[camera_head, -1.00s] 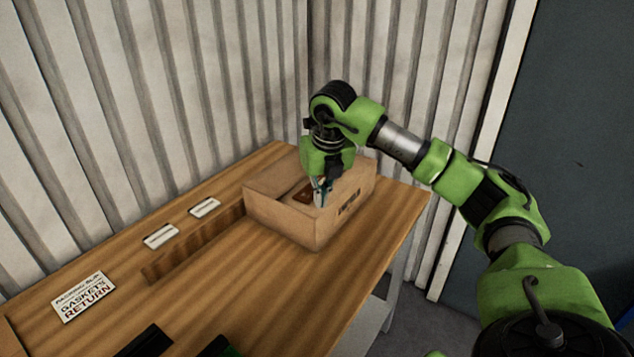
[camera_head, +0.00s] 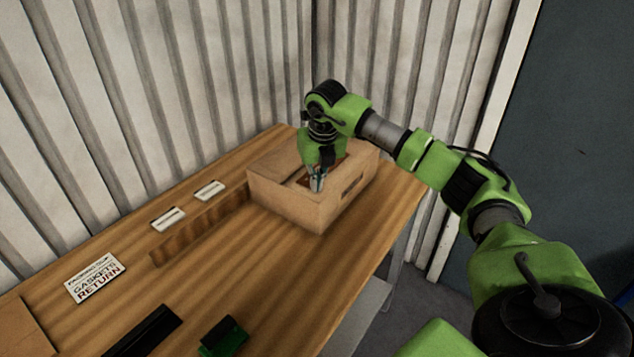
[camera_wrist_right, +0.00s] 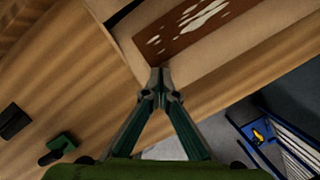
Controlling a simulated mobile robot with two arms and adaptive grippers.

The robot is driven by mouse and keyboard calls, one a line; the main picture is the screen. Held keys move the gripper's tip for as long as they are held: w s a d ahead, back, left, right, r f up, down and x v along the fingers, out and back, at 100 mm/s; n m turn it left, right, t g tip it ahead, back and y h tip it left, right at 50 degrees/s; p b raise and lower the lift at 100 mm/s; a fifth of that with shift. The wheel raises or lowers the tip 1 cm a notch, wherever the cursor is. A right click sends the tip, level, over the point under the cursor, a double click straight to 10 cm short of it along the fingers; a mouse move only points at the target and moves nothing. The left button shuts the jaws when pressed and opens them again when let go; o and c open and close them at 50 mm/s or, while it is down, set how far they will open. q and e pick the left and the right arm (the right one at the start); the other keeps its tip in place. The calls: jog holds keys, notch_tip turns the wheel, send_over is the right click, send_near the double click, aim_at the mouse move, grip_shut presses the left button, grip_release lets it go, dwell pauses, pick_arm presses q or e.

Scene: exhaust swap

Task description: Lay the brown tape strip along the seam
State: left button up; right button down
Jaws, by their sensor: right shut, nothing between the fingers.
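The cardboard box (camera_head: 292,207) stands at the far end of the wooden bench. A brown strip (camera_wrist_right: 200,24) with whitish patches lies flat across the box top in the right wrist view. A dark gap shows beside it at the upper left; I cannot tell how well the strip follows the seam. My right gripper (camera_head: 317,184) points down at the box top. In the right wrist view its fingertips (camera_wrist_right: 160,78) are together and empty, close to the strip's near end. The gripper hides part of the box top in the head view. My left gripper is out of view.
A wooden bar (camera_head: 200,228) lies left of the box, with two small white labels (camera_head: 168,219) behind it. A printed sign (camera_head: 95,277) lies nearer. Black and green items (camera_head: 222,337) lie at the front edge. A corrugated wall stands behind the bench.

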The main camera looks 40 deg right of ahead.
aim_at(307, 172)
jog(key=w, duration=0.2)
jog(key=w+d, duration=0.1)
jog(key=w, duration=0.1)
jog(key=w+d, duration=0.1)
jog(key=w, duration=0.1)
jog(key=shift+w, duration=0.15)
jog(key=shift+w+d, duration=0.2)
jog(key=shift+w, duration=0.05)
